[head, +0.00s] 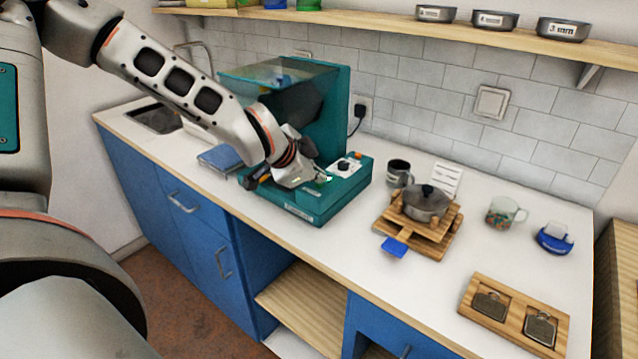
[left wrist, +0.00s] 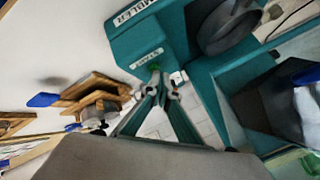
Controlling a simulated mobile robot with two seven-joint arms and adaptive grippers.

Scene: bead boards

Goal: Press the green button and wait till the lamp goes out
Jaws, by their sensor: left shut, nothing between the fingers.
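A teal machine (head: 328,205) stands on the white counter against the tiled wall. My left gripper (head: 322,180) is shut and empty, with its fingertips at the front of the machine's base. A small green spot, which looks like the green button (head: 328,179), shows right at the fingertips. In the left wrist view the shut fingertips (left wrist: 160,72) are close to the teal base, with green beside them; I cannot tell whether they touch or press it. I cannot make out a lit lamp. My right gripper is not in view.
A dark mug (head: 398,173) and a wooden stand (head: 440,240) with a lidded metal pot (head: 426,202) are right of the machine. Farther right are a patterned mug (head: 504,212), a blue dispenser (head: 554,238) and a wooden tray (head: 478,309).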

